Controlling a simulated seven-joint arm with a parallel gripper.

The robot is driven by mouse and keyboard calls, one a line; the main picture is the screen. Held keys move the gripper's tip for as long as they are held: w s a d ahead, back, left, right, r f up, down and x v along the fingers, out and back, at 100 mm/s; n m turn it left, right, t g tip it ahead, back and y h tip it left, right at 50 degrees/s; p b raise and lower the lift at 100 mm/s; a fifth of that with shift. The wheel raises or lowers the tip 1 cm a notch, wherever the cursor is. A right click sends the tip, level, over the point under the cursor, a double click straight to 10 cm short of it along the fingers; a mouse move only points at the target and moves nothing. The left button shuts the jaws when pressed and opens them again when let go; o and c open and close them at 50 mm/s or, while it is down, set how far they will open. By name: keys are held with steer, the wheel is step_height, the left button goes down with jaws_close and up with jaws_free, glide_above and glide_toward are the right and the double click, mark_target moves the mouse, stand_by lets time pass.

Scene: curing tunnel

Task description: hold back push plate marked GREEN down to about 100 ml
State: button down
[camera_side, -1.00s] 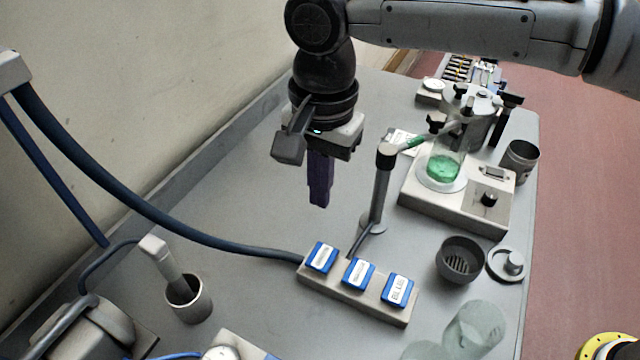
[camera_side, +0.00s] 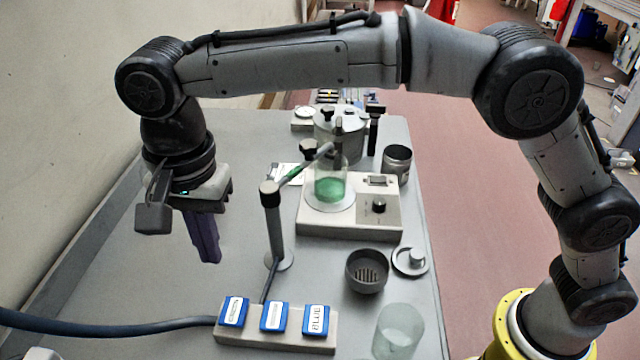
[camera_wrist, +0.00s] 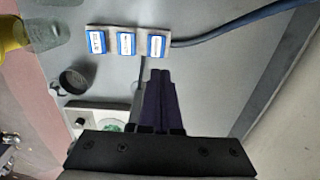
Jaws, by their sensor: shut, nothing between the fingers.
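My gripper (camera_side: 210,260) is shut and empty, its dark purple fingers pointing down above the bench, behind and left of the push plates. Three blue push plates sit on a beige block (camera_side: 290,341). The right plate (camera_side: 316,319) reads BLUE; the labels on the middle plate (camera_side: 274,317) and left plate (camera_side: 233,312) are too small to read. In the wrist view, the fingers (camera_wrist: 160,75) point towards the plate at the row's right end (camera_wrist: 156,46), apart from it as far as I can tell. A glass vessel (camera_side: 331,171) holds green liquid under a green-marked spout (camera_side: 308,166); its level marks are unreadable.
A post (camera_side: 273,225) stands between my gripper and the beige instrument (camera_side: 350,222) under the vessel. A dark slotted cup (camera_side: 367,271), a grey lid (camera_side: 410,261) and an empty glass (camera_side: 397,332) stand to the right. A thick hose (camera_side: 120,328) runs to the block.

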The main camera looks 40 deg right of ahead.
mark_target(234, 309)
steer(key=shift+s+d+r, duration=0.15)
steer(key=shift+r, duration=0.45)
step_height(234, 309, down, 14)
stand_by(0.6)
